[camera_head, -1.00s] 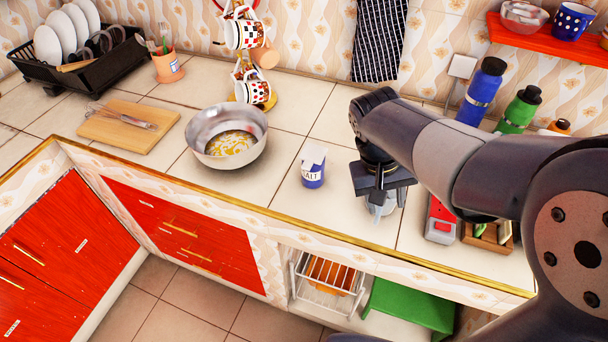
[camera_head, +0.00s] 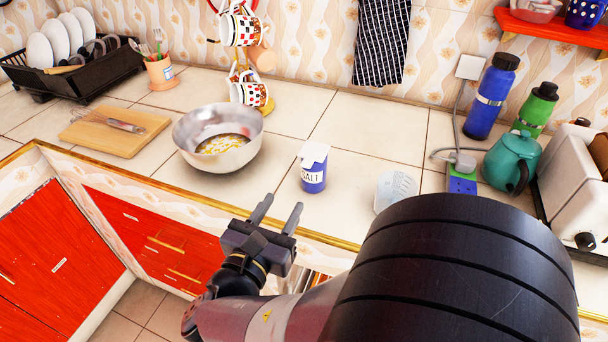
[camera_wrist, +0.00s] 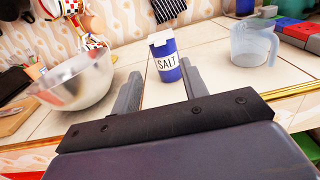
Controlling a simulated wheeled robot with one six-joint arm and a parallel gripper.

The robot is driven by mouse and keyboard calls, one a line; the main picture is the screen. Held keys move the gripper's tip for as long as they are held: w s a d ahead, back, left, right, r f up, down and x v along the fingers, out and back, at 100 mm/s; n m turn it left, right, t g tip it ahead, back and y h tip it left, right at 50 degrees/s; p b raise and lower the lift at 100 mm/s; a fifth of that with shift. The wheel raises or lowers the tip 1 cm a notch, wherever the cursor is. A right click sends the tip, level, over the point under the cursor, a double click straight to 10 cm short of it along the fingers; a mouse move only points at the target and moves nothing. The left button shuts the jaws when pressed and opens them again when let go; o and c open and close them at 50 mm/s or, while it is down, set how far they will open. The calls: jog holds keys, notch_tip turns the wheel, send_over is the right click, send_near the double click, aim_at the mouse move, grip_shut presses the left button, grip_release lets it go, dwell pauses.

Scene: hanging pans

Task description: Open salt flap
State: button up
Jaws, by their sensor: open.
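The salt container (camera_head: 313,168) is blue with a white top and a label reading SALT. It stands upright on the tiled counter, right of the metal bowl. In the wrist view the salt (camera_wrist: 166,60) is ahead, near the middle, beyond the fingers. Its white flap (camera_wrist: 160,38) looks down on top. My gripper (camera_head: 279,209) is open and empty at the counter's front edge, in front of the salt and a little to its left. Its fingers point toward the back of the counter and do not touch the salt. My gripper also shows in the wrist view (camera_wrist: 161,88).
A metal bowl (camera_head: 243,157) with yellowish contents stands left of the salt. A clear measuring cup (camera_head: 394,190) stands to its right, partly behind my arm. A teal kettle (camera_head: 511,163) and a toaster (camera_head: 574,195) are farther right. The counter behind the salt is clear.

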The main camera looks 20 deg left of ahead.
aim_at(305, 167)
jog(key=w, duration=1)
jog(key=shift+w+d, duration=0.25)
jog(key=shift+w, duration=0.1)
jog(key=shift+c, duration=0.3)
grip_shut()
